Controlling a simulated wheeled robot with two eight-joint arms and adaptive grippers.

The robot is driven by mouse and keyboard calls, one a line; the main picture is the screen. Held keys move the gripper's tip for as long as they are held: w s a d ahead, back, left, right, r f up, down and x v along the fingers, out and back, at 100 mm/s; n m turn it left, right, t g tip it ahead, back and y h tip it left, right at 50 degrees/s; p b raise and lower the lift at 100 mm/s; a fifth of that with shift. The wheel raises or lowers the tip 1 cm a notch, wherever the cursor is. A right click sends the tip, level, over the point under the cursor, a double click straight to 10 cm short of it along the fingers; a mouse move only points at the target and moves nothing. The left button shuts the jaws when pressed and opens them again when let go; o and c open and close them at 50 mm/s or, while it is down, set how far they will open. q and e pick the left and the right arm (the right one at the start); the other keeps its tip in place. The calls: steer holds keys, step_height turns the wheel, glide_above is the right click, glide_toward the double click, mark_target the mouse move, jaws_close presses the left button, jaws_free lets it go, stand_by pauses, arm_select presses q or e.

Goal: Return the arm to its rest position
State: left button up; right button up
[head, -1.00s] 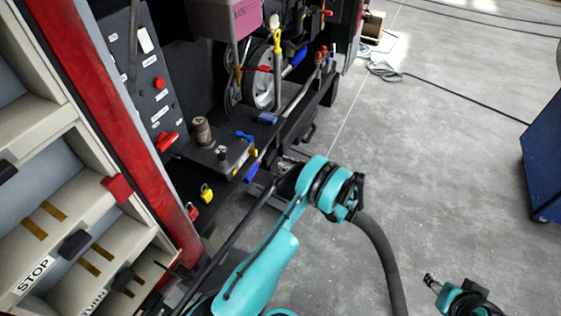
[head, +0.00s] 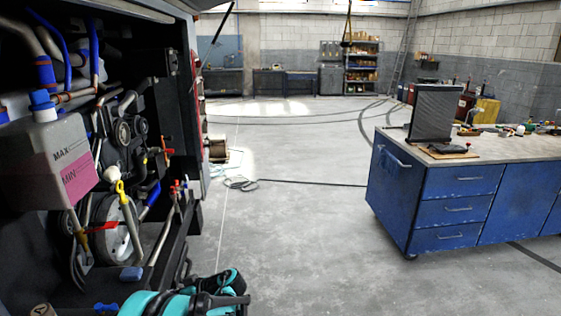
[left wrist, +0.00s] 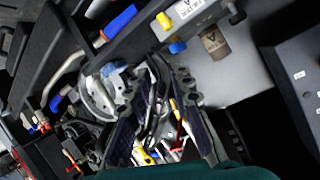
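My left arm shows as a teal and black part (head: 185,303) at the bottom of the head view, beside the open engine bay. The fingers point toward the engine bay's wheel, hoses and tools. I cannot tell their distance from these. My right arm and gripper are in neither view.
The engine bay at left holds a white and pink MIN/MAX tank (head: 50,160), a pulley wheel (head: 118,228) and a yellow-handled dipstick (head: 122,193). A blue workbench (head: 460,180) stands at right. Clear concrete floor (head: 300,230) lies between, with a cable across it.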

arm_select(q)
steer(key=s+d+r+m+t+h, duration=0.3)
steer(key=s+d+m+h, duration=0.3)
steer(key=s+d, duration=0.3)
steer(key=s+d+r+m+t+h, duration=0.3)
steer(key=s+d+m+h, duration=0.3)
steer(key=s, duration=0.9)
steer(key=d+h, duration=0.1)
steer(key=d, duration=0.2)
steer(key=shift+d+r+m, duration=0.2)
steer(key=shift+r+m, duration=0.1)
steer(key=shift+r, duration=0.1)
